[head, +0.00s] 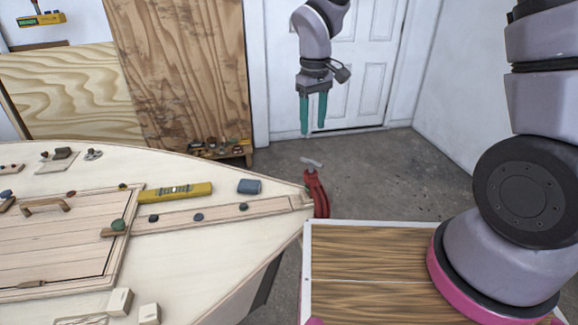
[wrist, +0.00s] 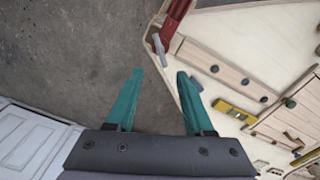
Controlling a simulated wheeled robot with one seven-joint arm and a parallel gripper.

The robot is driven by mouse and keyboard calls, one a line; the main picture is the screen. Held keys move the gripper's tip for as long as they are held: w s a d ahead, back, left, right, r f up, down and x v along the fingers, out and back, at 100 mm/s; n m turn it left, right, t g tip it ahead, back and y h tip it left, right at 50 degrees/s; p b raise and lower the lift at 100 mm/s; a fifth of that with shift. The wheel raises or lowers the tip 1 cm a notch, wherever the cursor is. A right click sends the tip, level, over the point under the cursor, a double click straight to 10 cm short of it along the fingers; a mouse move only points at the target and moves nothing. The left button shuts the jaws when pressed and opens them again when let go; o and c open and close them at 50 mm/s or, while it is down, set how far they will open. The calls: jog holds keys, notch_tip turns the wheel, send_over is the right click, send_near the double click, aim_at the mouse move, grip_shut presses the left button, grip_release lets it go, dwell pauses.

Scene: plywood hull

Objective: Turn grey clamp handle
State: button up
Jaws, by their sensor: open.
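The grey clamp handle (head: 312,164) is a small T-shaped bar on top of a red clamp (head: 317,195) fixed at the pointed tip of the plywood hull (head: 230,225). In the wrist view the grey handle (wrist: 160,48) shows beyond my fingertips, with the red clamp (wrist: 174,22) past it. My gripper (head: 313,130) has two green fingers pointing down, apart and empty, above the handle in the head view. In the wrist view my gripper (wrist: 158,72) has clear space between its fingers, and the handle lies ahead of them, not between them.
A yellow level (head: 176,192) and a blue-grey block (head: 249,186) lie on the hull deck. A wood-topped surface (head: 380,265) stands right of the hull tip. Plywood sheets (head: 180,70) lean behind, and a white door (head: 355,75) is at the back. Grey floor is open beyond the clamp.

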aim_at(311, 164)
notch_tip(311, 164, down, 11)
jog(key=shift+r, duration=0.15)
jog(key=shift+c, duration=0.3)
